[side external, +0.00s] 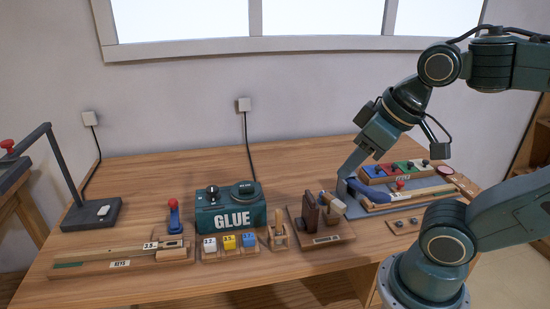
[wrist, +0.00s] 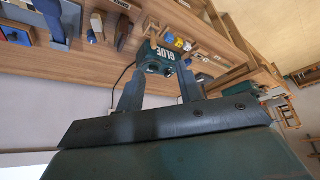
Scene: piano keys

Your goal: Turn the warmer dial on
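The glue warmer (side external: 230,212) is a dark teal box marked GLUE, standing near the middle of the bench. On its top are a small knob-like part (side external: 212,190) at the left and a dark round part (side external: 245,187) at the right. I cannot tell from these which is the dial or how it is set. My gripper (side external: 347,172) is right of the warmer, above the right side of the bench, well apart from it. In the wrist view my gripper (wrist: 162,68) is open and empty, with the warmer (wrist: 160,54) seen beyond, between its fingers.
Coloured blocks (side external: 228,242) sit in front of the warmer. A wooden stand with dark upright pieces (side external: 310,211) is to its right. A blue-handled tool (side external: 366,191) lies near my gripper. A lamp (side external: 90,212) stands at the left. A cord runs up behind the warmer.

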